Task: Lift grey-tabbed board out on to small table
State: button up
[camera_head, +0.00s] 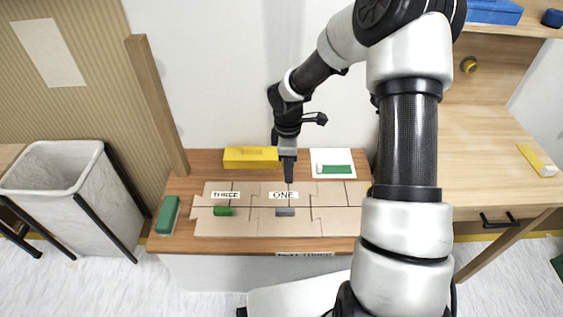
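The grey-tabbed board (286,225) is a tan piece among several flat boards on the wood-topped bench. Its grey tab (285,212) stands near its middle, just below a white label reading ONE (284,196). A neighbouring board to the left has a green tab (223,211) and a label reading THREE (226,195). My gripper (289,180) points down just behind the ONE label, apart from the grey tab in the picture. Its fingers look narrow; their gap and height above the boards cannot be told. I cannot tell which surface is the small table.
A yellow block (251,158) and a white card with a green bar (333,164) lie behind the boards. A green block (168,215) is at the bench's left end. A bin (62,195) stands left, a wooden desk (490,130) right. A post (157,105) leans behind.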

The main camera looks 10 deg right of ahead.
aim_at(285, 209)
jog(key=shift+n+y, duration=0.3)
jog(key=shift+n, duration=0.1)
jog(key=f+b, duration=0.1)
jog(key=f, duration=0.6)
jog(key=f+b, duration=0.2)
jog(key=f, duration=0.5)
jog(key=f+b, duration=0.1)
jog(key=f, duration=0.6)
jog(key=shift+w+a+f, duration=0.1)
jog(key=shift+w+a, duration=0.15)
jog(key=shift+a, duration=0.15)
grip_shut()
